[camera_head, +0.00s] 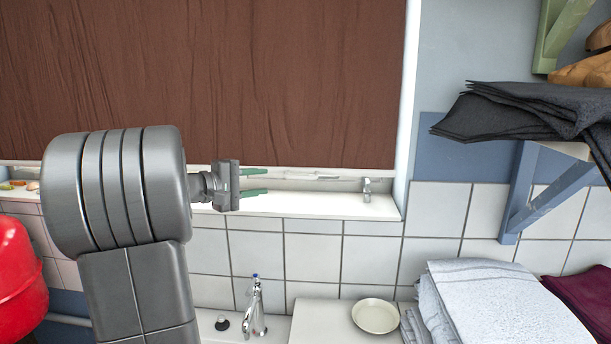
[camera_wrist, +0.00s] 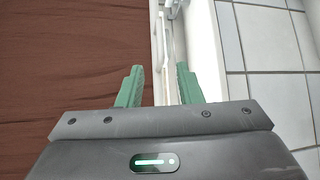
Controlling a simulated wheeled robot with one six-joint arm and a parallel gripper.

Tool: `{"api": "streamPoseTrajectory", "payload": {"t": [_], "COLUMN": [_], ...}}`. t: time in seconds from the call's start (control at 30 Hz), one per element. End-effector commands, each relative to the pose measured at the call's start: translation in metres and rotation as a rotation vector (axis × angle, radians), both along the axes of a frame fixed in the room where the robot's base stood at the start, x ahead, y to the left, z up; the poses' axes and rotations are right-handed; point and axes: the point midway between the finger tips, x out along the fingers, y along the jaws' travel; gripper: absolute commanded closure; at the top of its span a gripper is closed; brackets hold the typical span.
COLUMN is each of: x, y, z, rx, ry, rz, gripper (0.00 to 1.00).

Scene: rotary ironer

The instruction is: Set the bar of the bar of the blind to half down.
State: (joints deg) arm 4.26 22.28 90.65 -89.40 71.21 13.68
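The brown blind (camera_head: 210,80) hangs over the window and reaches almost down to the sill. It fills the left of the wrist view (camera_wrist: 60,70). A pale bar (camera_head: 330,169) runs along its bottom edge, and it shows between and beyond my fingers in the wrist view (camera_wrist: 158,45).
The white sill (camera_head: 320,207) lies just below, with a small window handle (camera_head: 367,189) at its right. A tap (camera_head: 255,305), a plate (camera_head: 375,316) and folded towels (camera_head: 495,305) stand lower. A bracketed shelf (camera_head: 550,185) with dark cloth (camera_head: 530,110) is at the right.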

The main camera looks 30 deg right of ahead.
Motion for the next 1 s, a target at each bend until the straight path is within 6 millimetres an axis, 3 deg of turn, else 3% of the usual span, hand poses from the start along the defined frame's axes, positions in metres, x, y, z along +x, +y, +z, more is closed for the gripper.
{"api": "streamPoseTrajectory", "payload": {"t": [0.6, 0.8, 1.0], "x": [0.024, 0.028, 0.029], "y": [-0.11, -0.126, -0.128], "z": [-0.014, -0.017, -0.019], "rx": [0.003, 0.003, 0.003], "ry": [0.003, 0.002, 0.001], "rz": [-0.001, 0.001, 0.002], "gripper": [0.67, 0.67, 0.67]}}
